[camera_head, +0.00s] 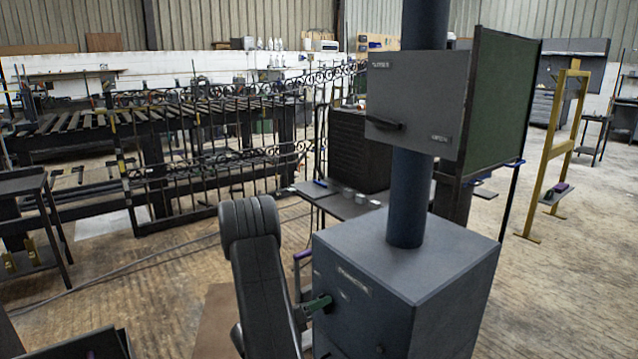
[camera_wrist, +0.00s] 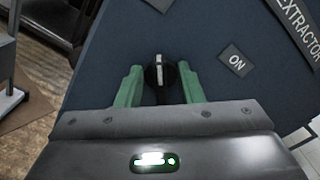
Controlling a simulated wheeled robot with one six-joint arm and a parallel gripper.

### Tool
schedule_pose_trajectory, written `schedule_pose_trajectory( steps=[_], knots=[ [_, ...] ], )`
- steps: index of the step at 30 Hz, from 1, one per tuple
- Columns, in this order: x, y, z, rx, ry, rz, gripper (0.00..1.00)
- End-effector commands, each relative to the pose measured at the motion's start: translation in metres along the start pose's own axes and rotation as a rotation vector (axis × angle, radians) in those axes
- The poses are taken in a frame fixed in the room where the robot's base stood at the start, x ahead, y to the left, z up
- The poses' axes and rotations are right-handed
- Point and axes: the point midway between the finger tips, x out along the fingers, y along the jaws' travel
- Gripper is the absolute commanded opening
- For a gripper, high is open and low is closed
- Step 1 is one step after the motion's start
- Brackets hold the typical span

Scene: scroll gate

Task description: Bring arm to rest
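My gripper (camera_head: 318,304) has green fingers and is at the left face of the dark blue-grey extractor cabinet (camera_head: 440,258). In the wrist view my gripper (camera_wrist: 158,88) is open, with one finger on each side of a round black knob (camera_wrist: 158,72). The knob has a white pointer line, which runs nearly upright in that view. A small gap shows between the knob and each finger. I cannot tell how deep the knob lies between the fingertips. An "ON" label (camera_wrist: 237,62) is to the right of the knob. In the head view the knob is hidden.
A dark blue pipe (camera_head: 407,197) rises from the cabinet. A wrought-iron gate (camera_head: 215,180) stands at left. A yellow frame (camera_head: 548,160) stands at right. Open floor (camera_head: 135,275) is at left.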

Motion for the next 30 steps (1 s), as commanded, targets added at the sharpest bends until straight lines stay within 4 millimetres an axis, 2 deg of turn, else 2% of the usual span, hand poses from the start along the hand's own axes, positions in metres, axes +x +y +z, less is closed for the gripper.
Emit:
schedule_pose_trajectory(
  steps=[5,10,30],
  knots=[
    [-0.002,0.000,0.000,0.000,0.000,0.000,0.34],
    [-0.017,0.000,0.001,-0.002,-0.002,0.002,0.34],
    [-0.119,0.000,0.001,-0.001,-0.003,0.003,0.34]
  ],
)
